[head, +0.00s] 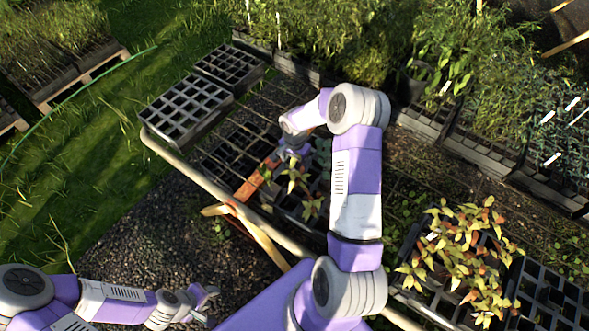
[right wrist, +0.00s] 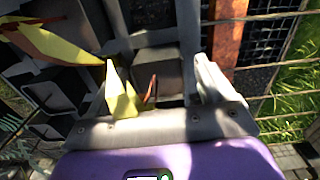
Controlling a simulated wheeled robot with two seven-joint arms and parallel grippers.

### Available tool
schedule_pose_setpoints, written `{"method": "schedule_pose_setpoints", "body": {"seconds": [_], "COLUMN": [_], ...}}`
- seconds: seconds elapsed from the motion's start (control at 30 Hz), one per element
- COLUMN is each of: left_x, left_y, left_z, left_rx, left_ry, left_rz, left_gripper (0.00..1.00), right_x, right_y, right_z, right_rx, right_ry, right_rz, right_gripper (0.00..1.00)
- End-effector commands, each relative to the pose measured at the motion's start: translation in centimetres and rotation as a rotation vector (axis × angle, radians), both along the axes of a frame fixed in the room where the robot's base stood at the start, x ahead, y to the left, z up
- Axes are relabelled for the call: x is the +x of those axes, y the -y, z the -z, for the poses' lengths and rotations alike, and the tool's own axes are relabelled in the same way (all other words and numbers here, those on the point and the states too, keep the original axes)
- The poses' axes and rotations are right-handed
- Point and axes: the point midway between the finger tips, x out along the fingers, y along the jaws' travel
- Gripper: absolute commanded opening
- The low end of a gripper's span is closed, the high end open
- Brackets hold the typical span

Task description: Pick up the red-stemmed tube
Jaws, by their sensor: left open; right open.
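In the right wrist view a dark square tube (right wrist: 158,72) with a short red stem (right wrist: 150,90) stands between the fingers of my right gripper (right wrist: 162,78). The gripper is open, and I cannot tell whether either finger touches the tube. A yellow leaf (right wrist: 122,98) partly covers the left finger. In the head view my right gripper (head: 291,151) is low over a black tray, beside leafy seedlings (head: 295,178). I cannot make out the tube itself there. My left gripper (head: 208,301) is open and empty at the lower left, over gravel.
Empty black cell trays (head: 185,108) stand on the mesh bench at the back left. A pale rail (head: 180,160) edges the bench. An orange-brown bar (head: 256,180) lies near my right gripper. Yellow-red seedlings (head: 458,250) fill a tray at right.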

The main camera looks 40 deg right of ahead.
Motion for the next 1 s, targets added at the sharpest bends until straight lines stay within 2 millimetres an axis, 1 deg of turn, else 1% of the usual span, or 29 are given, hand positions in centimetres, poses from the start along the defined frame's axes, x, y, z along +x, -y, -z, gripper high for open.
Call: {"method": "schedule_pose_setpoints", "body": {"seconds": [0.07, 0.23, 0.27, 0.5, 0.77, 1.0], "left_x": [0.00, 0.00, -0.01, -0.01, -0.01, -0.01], "left_y": [0.00, 0.01, 0.01, 0.00, 0.00, 0.01], "left_z": [0.03, 0.02, 0.02, 0.02, 0.02, 0.02], "left_rx": [0.000, 0.000, 0.000, 0.000, 0.000, 0.000], "left_ry": [0.000, 0.000, 0.000, 0.000, 0.000, 0.000], "left_rz": [0.000, 0.000, 0.000, 0.000, 0.000, 0.000], "left_gripper": [0.43, 0.43, 0.43, 0.43, 0.43, 0.43], "right_x": [0.05, 0.05, 0.05, 0.04, 0.04, 0.07], "right_y": [-0.01, -0.01, -0.01, 0.01, 0.01, 0.01], "right_z": [0.30, 0.29, 0.29, 0.27, 0.26, 0.18], "right_rx": [0.001, 0.000, 0.000, 0.000, 0.000, 0.000], "right_ry": [0.002, 0.002, 0.002, 0.002, 0.002, 0.002], "right_rz": [0.000, 0.000, 0.000, 0.000, 0.000, 0.000], "right_gripper": [0.82, 0.82, 0.81, 0.44, 0.04, 0.03]}}
